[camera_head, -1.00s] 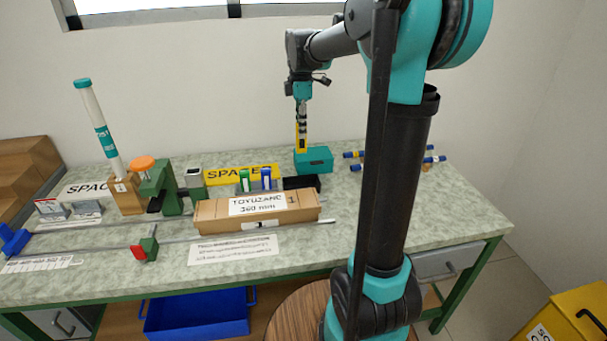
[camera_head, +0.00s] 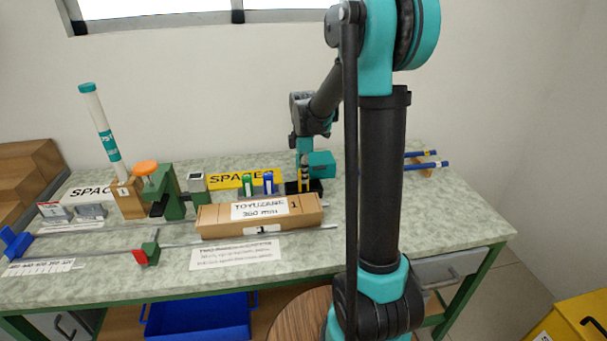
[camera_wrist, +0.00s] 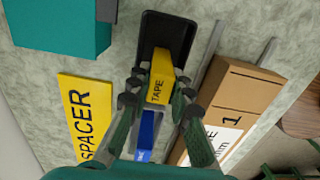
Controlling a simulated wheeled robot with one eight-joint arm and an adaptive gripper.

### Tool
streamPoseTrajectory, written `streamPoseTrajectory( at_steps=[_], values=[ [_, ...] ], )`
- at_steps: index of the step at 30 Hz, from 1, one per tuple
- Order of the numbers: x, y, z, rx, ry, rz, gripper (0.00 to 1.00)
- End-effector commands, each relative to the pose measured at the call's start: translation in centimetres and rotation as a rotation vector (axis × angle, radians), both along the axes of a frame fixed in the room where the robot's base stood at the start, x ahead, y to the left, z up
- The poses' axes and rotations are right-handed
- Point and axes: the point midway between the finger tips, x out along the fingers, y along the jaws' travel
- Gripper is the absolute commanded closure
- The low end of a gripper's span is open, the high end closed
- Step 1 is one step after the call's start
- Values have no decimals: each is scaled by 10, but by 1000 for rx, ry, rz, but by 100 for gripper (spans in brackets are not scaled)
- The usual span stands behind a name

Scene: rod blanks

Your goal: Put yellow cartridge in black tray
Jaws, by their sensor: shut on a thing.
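The yellow cartridge (camera_wrist: 159,82), marked TAPE, is held upright between the fingers of my gripper (camera_wrist: 157,88). In the head view the cartridge is mostly hidden by the fingers of my gripper (camera_head: 303,178). The black tray (camera_wrist: 158,28) lies directly under the cartridge in the wrist view. In the head view the tray (camera_head: 316,187) is behind the right end of the cardboard box. The cartridge's lower end is at the tray; I cannot tell whether it touches the tray floor.
A blue cartridge (camera_head: 268,183) and a green one (camera_head: 247,184) stand left of the tray. The cardboard box (camera_head: 260,222) lies in front. A teal box (camera_head: 321,164) is behind the tray. A yellow SPACER sign (camera_head: 226,180) lies at the left.

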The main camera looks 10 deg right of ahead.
Motion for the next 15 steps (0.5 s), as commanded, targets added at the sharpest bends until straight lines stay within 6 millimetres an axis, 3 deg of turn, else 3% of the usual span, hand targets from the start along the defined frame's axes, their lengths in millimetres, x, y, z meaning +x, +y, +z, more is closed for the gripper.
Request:
streamPoseTrajectory(
  at_steps=[10, 11, 15],
  values=[
    [0, 0, -3, 0, 0, 0, 100],
    [0, 0, -2, 0, 0, 0, 77],
    [0, 0, -2, 0, 0, 0, 60]
  ],
)
